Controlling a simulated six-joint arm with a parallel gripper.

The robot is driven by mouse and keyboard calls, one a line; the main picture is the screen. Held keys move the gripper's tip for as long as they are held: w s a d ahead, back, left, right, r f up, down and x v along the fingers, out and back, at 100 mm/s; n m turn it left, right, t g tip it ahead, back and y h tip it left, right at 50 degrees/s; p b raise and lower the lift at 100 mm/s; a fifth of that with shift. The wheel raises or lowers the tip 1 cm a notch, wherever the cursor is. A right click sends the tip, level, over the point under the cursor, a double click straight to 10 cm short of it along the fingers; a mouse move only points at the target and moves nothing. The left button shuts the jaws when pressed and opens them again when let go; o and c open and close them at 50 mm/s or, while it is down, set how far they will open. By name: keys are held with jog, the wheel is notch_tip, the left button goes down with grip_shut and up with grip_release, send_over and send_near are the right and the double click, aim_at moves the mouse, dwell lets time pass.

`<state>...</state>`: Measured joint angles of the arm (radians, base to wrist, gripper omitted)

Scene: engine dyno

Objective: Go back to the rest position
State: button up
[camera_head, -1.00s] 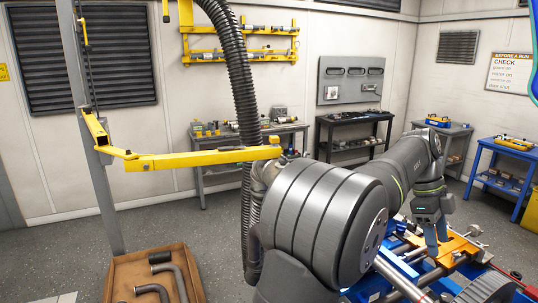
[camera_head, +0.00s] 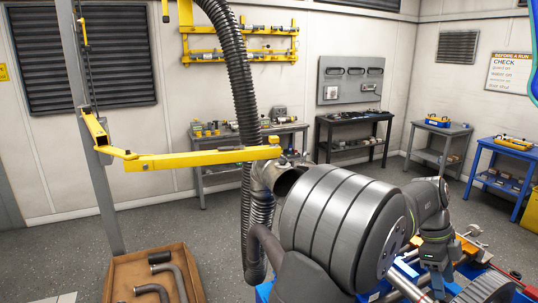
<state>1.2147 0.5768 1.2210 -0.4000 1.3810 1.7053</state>
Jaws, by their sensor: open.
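My gripper (camera_head: 438,283) is at the lower right in the head view, pointing down over the blue and orange equipment (camera_head: 468,246). The jaws are open, and I see nothing held between them. I cannot tell whether the fingertips touch anything.
A corrugated hose (camera_head: 241,85) hangs from above by a yellow boom (camera_head: 200,159), left of my arm. A brown tray (camera_head: 120,277) holds bent pipes. Benches (camera_head: 352,120) line the back wall.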

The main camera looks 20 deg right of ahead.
jog(key=x, duration=0.3)
jog(key=m, duration=0.1)
jog(key=m+y, duration=0.1)
jog(key=m, duration=0.1)
jog(key=shift+w+d+r, duration=0.1)
jog(key=shift+r, duration=0.1)
jog(key=d+v, duration=0.1)
jog(key=v, duration=1.6)
jog(key=s+a+n+t+h, duration=0.1)
jog(key=s+a+n+h, duration=0.1)
jog(key=a+n, duration=0.4)
jog(key=n, duration=0.2)
jog(key=shift+n+h, duration=0.4)
